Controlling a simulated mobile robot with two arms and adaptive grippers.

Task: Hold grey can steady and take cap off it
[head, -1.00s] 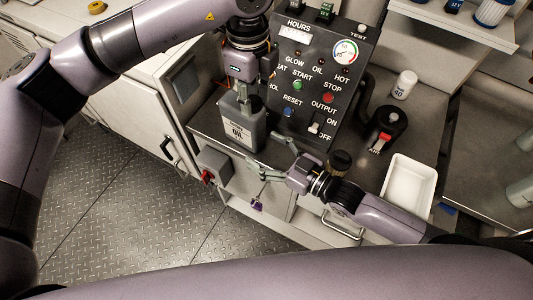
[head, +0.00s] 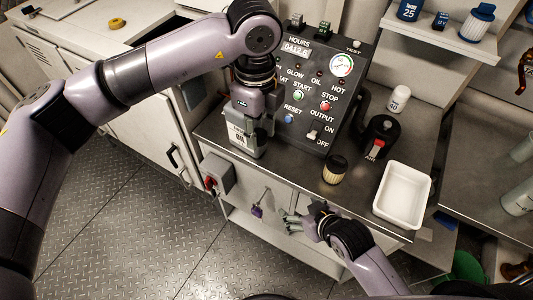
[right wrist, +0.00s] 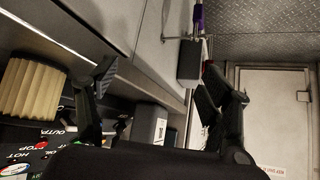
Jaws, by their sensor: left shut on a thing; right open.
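The grey can (head: 241,144) with a white label stands upright on the steel counter, beside the control panel. My left gripper (head: 250,128) points down at it from above and is shut on its upper part. This gripper hides the can's top, and I cannot make out the cap. My right gripper (head: 290,221) is open and empty, below and to the right of the can, in front of the counter's edge. In the right wrist view its two fingers (right wrist: 165,92) are spread, and a grey body that looks like the can (right wrist: 149,126) shows between them.
A pleated filter with a dark top (head: 335,169) stands near the counter's front edge. A grey switch box (head: 217,173) and purple padlock (head: 257,211) are on the front.

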